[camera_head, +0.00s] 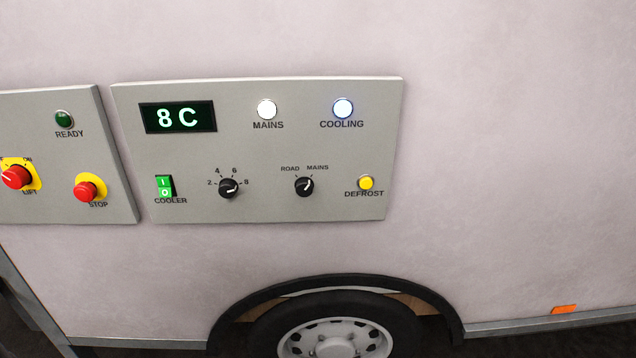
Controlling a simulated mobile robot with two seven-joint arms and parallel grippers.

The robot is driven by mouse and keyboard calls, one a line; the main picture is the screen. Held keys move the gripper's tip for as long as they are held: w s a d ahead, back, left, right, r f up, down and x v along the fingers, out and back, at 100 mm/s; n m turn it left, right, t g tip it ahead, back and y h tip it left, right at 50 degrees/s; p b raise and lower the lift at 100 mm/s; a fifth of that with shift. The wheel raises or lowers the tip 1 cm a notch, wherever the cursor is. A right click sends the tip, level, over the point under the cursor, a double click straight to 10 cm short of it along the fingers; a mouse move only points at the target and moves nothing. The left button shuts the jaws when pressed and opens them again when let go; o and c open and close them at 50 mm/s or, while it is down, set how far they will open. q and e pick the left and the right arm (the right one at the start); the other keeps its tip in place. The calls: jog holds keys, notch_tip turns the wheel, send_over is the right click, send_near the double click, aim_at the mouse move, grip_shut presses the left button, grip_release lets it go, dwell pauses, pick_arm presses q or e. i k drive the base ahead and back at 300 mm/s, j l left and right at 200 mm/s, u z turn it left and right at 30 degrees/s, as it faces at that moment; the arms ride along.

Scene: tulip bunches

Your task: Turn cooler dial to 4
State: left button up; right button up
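The cooler dial (228,188) is a black round knob on the grey cooler panel (300,225), with marks 2, 4, 6 and 8 around its top. Its white pointer line points right, toward the 8 mark. The green display (178,117) above it reads 8 C. The green cooler switch (165,186) is left of the dial. Neither of my grippers is in view.
Right of the dial are a ROAD/MAINS knob (304,187) and a yellow DEFROST button (366,183). MAINS (267,109) and COOLING (343,108) lamps are lit. A left panel (60,205) carries red LIFT (16,177) and STOP (86,191) controls.

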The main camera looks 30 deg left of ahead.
aim_at(228, 189)
jog(key=u, duration=1.35)
